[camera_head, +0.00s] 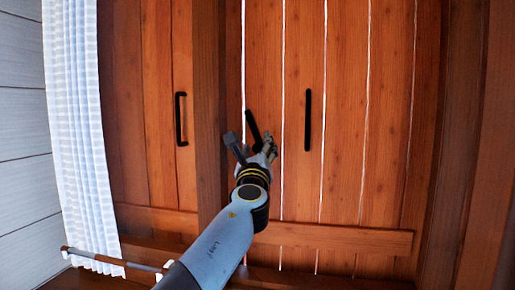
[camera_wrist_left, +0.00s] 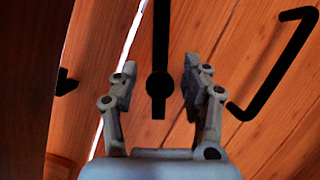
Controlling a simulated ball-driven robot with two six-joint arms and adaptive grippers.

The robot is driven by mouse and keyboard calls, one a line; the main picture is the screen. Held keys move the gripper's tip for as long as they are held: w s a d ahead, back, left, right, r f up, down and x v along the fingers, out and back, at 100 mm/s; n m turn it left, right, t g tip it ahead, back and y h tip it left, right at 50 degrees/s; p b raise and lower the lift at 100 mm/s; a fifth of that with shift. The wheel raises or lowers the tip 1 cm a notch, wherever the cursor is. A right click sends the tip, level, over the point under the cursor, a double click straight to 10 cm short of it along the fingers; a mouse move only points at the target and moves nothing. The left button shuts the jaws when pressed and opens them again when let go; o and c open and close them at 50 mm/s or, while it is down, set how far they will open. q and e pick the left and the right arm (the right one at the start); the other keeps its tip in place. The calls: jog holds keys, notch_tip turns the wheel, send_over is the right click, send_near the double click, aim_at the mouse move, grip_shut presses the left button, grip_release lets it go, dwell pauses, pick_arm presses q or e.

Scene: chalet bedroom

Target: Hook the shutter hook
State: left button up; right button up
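The shutter hook is a thin black bar (camera_head: 252,124) on the wooden shutter, tilted slightly in the head view, with its lower end hidden by my gripper. In the left wrist view the bar (camera_wrist_left: 160,40) runs up out of the picture from a round boss. My left gripper (camera_head: 250,146) is at the bar's lower part. Its fingers (camera_wrist_left: 158,82) are spread on either side of the boss, with a gap on each side. A small black piece (camera_wrist_left: 66,82) shows at the left, by the dark post; I cannot tell whether it is the catch. My right gripper is out of view.
A black handle (camera_head: 308,120) stands on the shutter to the right, and another handle (camera_head: 181,119) to the left beyond the wooden post (camera_head: 208,100). A wooden rail (camera_head: 340,239) crosses below. A white curtain (camera_head: 78,120) hangs at the left.

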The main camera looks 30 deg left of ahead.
pick_arm(q)
grip_shut()
jog(key=shift+f, duration=0.1)
dwell(0.4)
jog(key=n, duration=0.1)
jog(key=n+g+y, duration=0.1)
jog(key=n, duration=0.1)
jog(key=a+n+b, duration=0.1)
jog(key=n, duration=0.1)
jog(key=shift+s+a+f+g+y, duration=0.1)
jog(key=shift+s+f+g+y, duration=0.05)
jog(key=shift+f+g+y, duration=0.2)
jog(key=shift+s+a+f+n+g+y, duration=0.1)
jog(key=shift+a+f+n+g, duration=0.4)
jog(key=shift+n, duration=1.35)
jog(key=shift+s+a+f+n+g+y, duration=0.1)
jog(key=shift+f+n+g, duration=0.8)
jog(key=shift+n, duration=0.9)
jog(key=shift+s+a+f+n+g+y, duration=0.2)
jog(key=shift+f+n+g, duration=0.45)
jog(key=shift+n, duration=1.2)
jog(key=shift+w, duration=0.15)
